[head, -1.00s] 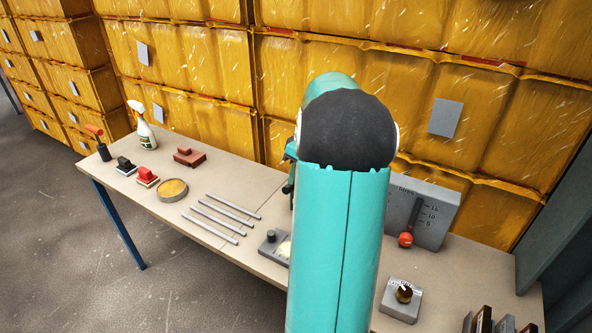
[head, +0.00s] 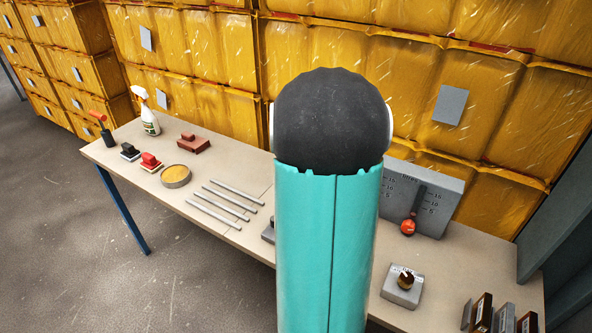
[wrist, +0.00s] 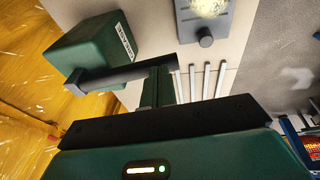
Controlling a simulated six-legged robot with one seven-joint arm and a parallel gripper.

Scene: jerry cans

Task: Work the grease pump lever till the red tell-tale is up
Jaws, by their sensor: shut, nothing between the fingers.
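No red tell-tale can be made out on the visible faces of the pump. In the head view my own arm hides the pump and gripper.
The bench (head: 235,170) holds several grey rods (head: 225,200), a round tin (head: 175,176), stamps, a spray bottle (head: 150,118) and a scale plate with a red knob (head: 408,227). A small knob box (head: 403,287) stands front right. Yellow jerry cans (head: 330,50) stack behind.

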